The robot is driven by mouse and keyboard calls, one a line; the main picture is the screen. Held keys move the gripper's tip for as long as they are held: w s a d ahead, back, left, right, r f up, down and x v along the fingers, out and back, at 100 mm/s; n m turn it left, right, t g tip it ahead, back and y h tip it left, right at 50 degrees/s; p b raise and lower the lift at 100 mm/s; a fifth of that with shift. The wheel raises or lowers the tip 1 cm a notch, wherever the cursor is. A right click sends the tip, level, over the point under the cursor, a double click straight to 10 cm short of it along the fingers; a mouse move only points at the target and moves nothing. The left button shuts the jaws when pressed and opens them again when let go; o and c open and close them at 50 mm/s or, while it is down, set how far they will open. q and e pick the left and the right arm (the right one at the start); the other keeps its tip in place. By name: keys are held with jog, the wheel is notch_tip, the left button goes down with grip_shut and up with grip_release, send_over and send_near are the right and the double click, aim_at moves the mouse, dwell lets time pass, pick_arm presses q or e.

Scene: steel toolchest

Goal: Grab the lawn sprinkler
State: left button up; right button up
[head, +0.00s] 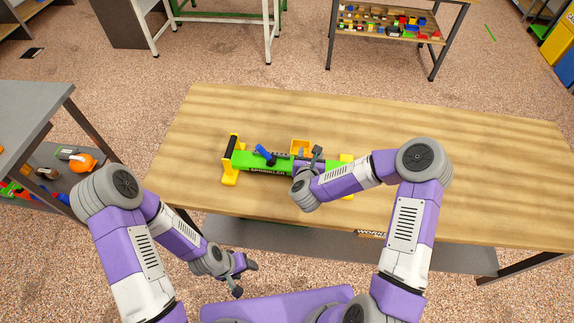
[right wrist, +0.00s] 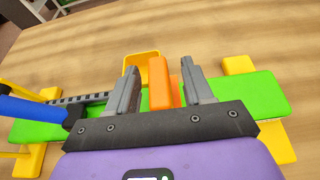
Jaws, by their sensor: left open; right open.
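The lawn sprinkler (head: 270,165) lies on the wooden workbench, a green bar with yellow end feet, a blue hose piece and the word SPRINKLER on its side. My right gripper (head: 316,153) is over its right half and hides part of it. In the right wrist view, the open fingers of my right gripper (right wrist: 158,88) stand on either side of an orange block (right wrist: 163,82) on the sprinkler's green body (right wrist: 258,97). I cannot tell whether the fingers touch it. My left gripper (head: 242,275) is open and empty in front of the bench, away from the sprinkler.
The wooden workbench (head: 470,170) is clear to the right of the sprinkler. A grey shelf lies under it. A grey table (head: 30,110) with an orange item on its lower shelf stands at the left. Another table with colourful small items stands behind.

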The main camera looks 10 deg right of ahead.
jog(key=shift+w, duration=0.1)
grip_shut()
dwell(1.0)
jog(key=shift+r, duration=0.1)
dwell(0.3)
